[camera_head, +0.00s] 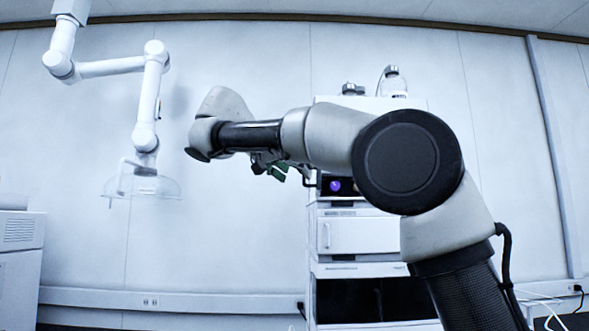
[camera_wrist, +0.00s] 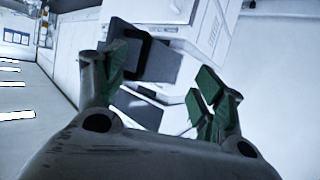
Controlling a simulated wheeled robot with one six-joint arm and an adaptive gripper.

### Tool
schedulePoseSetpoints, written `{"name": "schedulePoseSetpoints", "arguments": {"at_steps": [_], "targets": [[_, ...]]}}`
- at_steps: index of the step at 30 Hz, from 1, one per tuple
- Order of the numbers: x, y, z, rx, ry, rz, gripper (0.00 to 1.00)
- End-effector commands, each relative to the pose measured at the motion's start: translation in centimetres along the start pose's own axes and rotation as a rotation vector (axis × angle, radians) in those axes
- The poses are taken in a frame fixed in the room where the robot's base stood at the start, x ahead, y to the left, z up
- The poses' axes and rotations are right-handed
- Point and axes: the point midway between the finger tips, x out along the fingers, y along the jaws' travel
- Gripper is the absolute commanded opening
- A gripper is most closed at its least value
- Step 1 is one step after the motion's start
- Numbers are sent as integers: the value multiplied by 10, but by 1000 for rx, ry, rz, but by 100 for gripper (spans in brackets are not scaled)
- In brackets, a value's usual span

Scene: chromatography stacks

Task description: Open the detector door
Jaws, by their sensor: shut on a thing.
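The white instrument stack (camera_head: 360,235) stands behind my arm in the head view, partly hidden by it. Its modules include a white front with a small handle at its left and a dark front below. My gripper (camera_head: 277,169) is at the stack's left side, near the height of a dark panel with a purple light (camera_head: 337,186). In the wrist view, my gripper (camera_wrist: 162,68) has green-padded fingers on either side of a dark grey panel (camera_wrist: 155,62), which I take for the detector door. It is shut on this panel, but the exact contact is unclear.
A white ceiling-mounted arm (camera_head: 148,100) holds a clear shield (camera_head: 143,187) at the left. A white cabinet (camera_head: 20,265) stands at the far left. A wall (camera_head: 240,60) lies behind. Cables (camera_head: 545,300) run low at the right.

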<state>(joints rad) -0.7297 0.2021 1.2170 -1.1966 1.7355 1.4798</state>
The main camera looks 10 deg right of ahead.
Motion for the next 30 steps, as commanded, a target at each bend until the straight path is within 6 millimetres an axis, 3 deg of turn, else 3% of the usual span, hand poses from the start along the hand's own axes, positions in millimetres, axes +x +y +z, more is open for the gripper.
{"name": "schedulePoseSetpoints", "arguments": {"at_steps": [14, 18, 30], "targets": [[-2, -4, 4, -8, -5, -3, 45], [-22, -4, 4, -8, -4, -6, 30], [-108, 0, 1, 0, 0, -4, 30]]}}
